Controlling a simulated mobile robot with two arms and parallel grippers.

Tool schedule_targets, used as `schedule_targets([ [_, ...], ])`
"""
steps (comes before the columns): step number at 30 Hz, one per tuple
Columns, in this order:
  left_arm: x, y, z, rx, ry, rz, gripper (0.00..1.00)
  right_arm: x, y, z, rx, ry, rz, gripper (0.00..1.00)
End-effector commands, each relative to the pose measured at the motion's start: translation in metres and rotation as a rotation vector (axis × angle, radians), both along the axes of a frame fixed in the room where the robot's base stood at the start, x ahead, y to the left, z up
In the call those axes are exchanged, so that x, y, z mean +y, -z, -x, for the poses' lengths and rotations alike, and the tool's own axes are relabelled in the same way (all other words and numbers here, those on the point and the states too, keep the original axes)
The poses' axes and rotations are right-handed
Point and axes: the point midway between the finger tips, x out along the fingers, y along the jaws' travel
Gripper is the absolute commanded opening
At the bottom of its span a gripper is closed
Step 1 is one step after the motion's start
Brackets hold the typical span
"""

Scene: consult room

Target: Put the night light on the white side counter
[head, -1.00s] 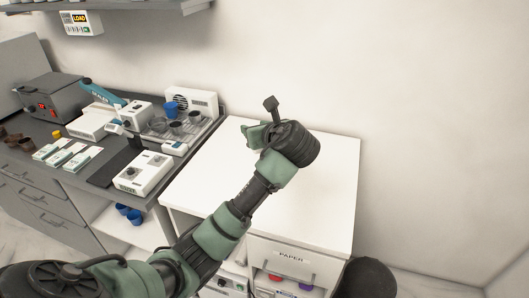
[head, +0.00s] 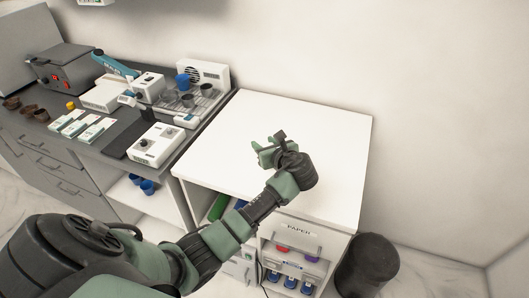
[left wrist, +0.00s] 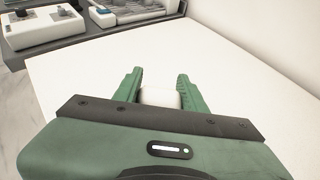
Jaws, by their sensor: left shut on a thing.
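The white side counter (head: 325,135) stands against the wall in the head view; its bare top also fills much of the left wrist view (left wrist: 240,95). My left gripper (head: 264,152) is over the counter top in the head view. In the left wrist view my left gripper (left wrist: 160,88) is shut on a small white rounded block, the night light (left wrist: 160,97), which sits between the green fingers. The night light is hidden by the gripper in the head view. I cannot tell whether it touches the counter. My right gripper is not in view.
A grey bench to the left holds a white device (head: 157,145), a drip tray with cups (head: 190,101) and a dark box (head: 65,70). A dark bin (head: 367,265) stands on the floor right of the counter. The counter top around the gripper is clear.

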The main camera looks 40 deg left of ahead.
Motion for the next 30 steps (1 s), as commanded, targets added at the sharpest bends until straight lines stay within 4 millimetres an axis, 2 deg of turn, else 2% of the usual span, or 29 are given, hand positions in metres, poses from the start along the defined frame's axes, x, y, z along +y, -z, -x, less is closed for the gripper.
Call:
schedule_targets([
  [3, 0.000, 0.020, 0.001, 0.007, 0.000, -0.002, 0.00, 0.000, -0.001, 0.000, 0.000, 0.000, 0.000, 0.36],
  [7, 0.000, 0.036, 0.000, 0.003, 0.000, -0.001, 0.00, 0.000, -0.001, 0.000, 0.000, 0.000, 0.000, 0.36],
  [19, 0.000, 0.041, 0.000, 0.002, 0.001, 0.000, 0.00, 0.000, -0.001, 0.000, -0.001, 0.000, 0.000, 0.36],
  [20, 0.000, 0.041, 0.000, 0.001, 0.000, 0.000, 0.47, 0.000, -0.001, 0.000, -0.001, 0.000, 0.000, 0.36],
  [21, 0.000, 0.041, 0.000, 0.001, 0.000, 0.000, 0.58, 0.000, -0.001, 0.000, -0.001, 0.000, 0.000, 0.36],
  [22, 0.000, 0.041, 0.000, 0.001, 0.000, 0.000, 0.63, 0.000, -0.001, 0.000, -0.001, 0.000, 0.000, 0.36],
  [30, 0.000, 0.041, 0.000, 0.001, 0.000, 0.000, 0.63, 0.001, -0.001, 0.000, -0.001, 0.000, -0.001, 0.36],
])
